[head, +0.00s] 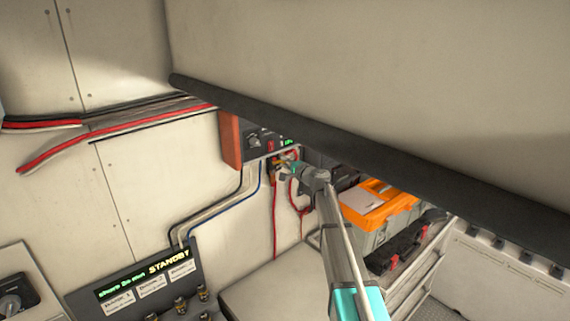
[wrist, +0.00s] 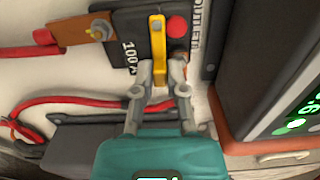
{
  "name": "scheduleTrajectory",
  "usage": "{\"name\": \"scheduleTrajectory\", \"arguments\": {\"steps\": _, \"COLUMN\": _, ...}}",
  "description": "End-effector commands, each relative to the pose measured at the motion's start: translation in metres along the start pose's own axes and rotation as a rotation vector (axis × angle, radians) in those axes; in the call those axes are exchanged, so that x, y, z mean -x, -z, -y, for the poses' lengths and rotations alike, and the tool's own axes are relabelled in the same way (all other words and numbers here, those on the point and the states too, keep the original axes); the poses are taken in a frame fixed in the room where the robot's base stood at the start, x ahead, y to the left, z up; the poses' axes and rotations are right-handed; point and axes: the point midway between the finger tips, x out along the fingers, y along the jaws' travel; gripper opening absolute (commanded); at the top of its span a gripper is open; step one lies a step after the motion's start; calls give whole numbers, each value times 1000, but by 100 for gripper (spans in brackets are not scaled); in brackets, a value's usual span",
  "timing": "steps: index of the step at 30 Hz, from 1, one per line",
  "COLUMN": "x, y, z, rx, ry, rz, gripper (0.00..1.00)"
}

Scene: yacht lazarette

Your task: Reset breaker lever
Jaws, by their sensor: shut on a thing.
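The breaker (wrist: 117,72) is a dark block on the pale wall, marked "100 A", with a round red button (wrist: 177,27). Its yellow lever (wrist: 158,45) runs up and down in the wrist view, and its lower end is between my fingertips. My gripper (wrist: 160,82) is shut on the lever; the fingers hide part of it. In the head view my gripper (head: 284,168) reaches the wall below the overhanging panel and covers most of the breaker.
A copper-coloured bar (wrist: 70,32) and red cables flank the breaker. A dark box with a green display (wrist: 285,80) stands close on the right in the wrist view. The black-edged overhang (head: 350,140) is above my arm. An orange toolbox (head: 375,205) sits to the right.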

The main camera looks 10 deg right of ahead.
Motion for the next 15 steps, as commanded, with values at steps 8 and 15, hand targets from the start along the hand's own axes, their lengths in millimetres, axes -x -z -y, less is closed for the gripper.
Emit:
{"name": "scheduleTrajectory", "arguments": {"steps": 8, "x": 0, "y": 0, "z": 2, "rx": 62, "ry": 0, "rz": 1, "gripper": 0}}
{"name": "scheduleTrajectory", "arguments": {"steps": 15, "x": 0, "y": 0, "z": 2, "rx": 64, "ry": 0, "rz": 1, "gripper": 0}}
